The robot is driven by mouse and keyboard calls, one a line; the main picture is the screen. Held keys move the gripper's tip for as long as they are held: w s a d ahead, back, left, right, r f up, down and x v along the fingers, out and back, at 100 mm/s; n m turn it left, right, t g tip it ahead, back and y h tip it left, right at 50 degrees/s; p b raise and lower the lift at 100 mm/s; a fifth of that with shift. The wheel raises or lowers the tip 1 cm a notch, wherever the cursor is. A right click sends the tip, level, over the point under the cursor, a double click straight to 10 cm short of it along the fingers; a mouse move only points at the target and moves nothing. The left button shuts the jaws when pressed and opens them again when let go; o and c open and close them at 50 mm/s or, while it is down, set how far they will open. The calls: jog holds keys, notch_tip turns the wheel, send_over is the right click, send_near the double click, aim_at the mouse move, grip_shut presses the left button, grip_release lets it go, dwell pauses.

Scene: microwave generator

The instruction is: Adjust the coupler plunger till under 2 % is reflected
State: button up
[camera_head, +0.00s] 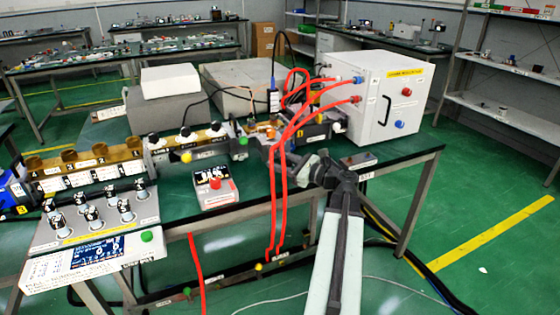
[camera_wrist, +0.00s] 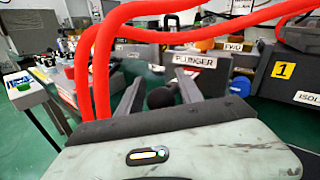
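The PLUNGER label (camera_wrist: 195,60) shows in the wrist view on the waveguide bench, just beyond my gripper. A black round knob (camera_wrist: 161,97) sits between the two fingers of my gripper (camera_wrist: 160,92), which stand apart with gaps on both sides. I cannot tell how deep the knob lies between them. In the head view my gripper (camera_head: 308,163) is at the front edge of the bench, right of the red cables, and hides the plunger there. A small meter (camera_head: 215,186) with a lit display and a red button stands left of it; its digits are too small to read.
Red cables (camera_head: 280,180) hang close left of my gripper and cross the wrist view (camera_wrist: 103,65). A white generator box (camera_head: 385,95) stands behind right. A console (camera_head: 95,235) with several knobs and a lit screen is at front left.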

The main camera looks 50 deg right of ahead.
jog(key=shift+s+d, duration=0.1)
jog(key=shift+d, duration=0.05)
jog(key=v, duration=0.7)
jog(key=shift+s, duration=0.3)
